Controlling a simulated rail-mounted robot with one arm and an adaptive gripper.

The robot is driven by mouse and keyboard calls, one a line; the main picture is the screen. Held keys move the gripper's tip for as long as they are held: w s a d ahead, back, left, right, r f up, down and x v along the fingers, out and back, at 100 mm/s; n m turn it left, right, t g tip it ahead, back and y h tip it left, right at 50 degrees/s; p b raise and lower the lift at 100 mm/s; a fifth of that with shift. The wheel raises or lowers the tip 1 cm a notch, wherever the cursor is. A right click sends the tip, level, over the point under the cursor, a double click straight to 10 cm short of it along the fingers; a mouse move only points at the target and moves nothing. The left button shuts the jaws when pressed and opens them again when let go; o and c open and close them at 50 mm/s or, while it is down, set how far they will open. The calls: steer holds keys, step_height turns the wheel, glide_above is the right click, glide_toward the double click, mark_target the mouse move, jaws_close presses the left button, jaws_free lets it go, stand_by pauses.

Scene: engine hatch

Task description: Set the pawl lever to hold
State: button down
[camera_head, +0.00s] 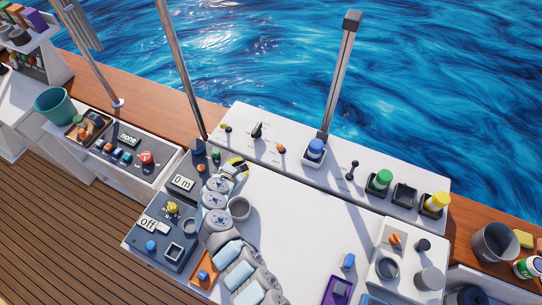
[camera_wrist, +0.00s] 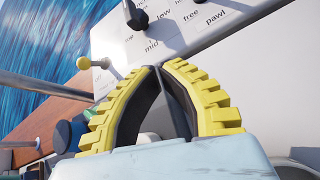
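My gripper (camera_head: 238,166) has yellow ribbed fingers and hangs near the front edge of the white back panel (camera_head: 300,160). In the wrist view its fingertips (camera_wrist: 158,70) meet, with nothing seen between them. A "pawl" label (camera_wrist: 216,19) and a "free" label (camera_wrist: 191,15) show on the panel there, but no lever beside them is in that view. In the head view, a small orange-knobbed lever (camera_head: 281,149) stands on the panel, right of a black lever (camera_head: 257,130). It may be the pawl lever; its labels are too small to read, so its setting is unclear.
An olive-knobbed lever (camera_wrist: 84,63) is left of my fingertips. The white tabletop right of my arm is mostly clear.

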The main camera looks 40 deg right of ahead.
mark_target(281, 148)
steer(key=s, duration=0.1)
steer(key=s+d+g, duration=0.1)
steer(key=s+d+f+n+g+h, duration=0.1)
steer(key=s, duration=0.1)
steer(key=shift+s+d+f, duration=0.1)
steer(key=shift+d, duration=0.15)
steer(key=shift+g, duration=0.3)
steer(key=shift+b+x, duration=0.5)
steer(key=shift+x, duration=1.85)
steer(key=shift+b+x, duration=1.6)
steer(key=shift+x, duration=1)
steer(key=shift+w+d+r+b, duration=0.15)
steer(key=shift+w+d, duration=0.1)
steer(key=shift+d, duration=0.35)
steer(key=shift+w+d+r+b, duration=0.15)
steer(key=shift+w+d+b, duration=0.05)
steer(key=shift+d, duration=0.35)
steer(key=shift+w+d+r+b, duration=0.15)
steer(key=shift+w+d, duration=0.1)
steer(key=shift+d, duration=0.35)
steer(key=shift+w, duration=0.1)
steer(key=shift+w+r, duration=0.1)
steer(key=shift+r, duration=0.15)
steer(key=shift+d, duration=0.15)
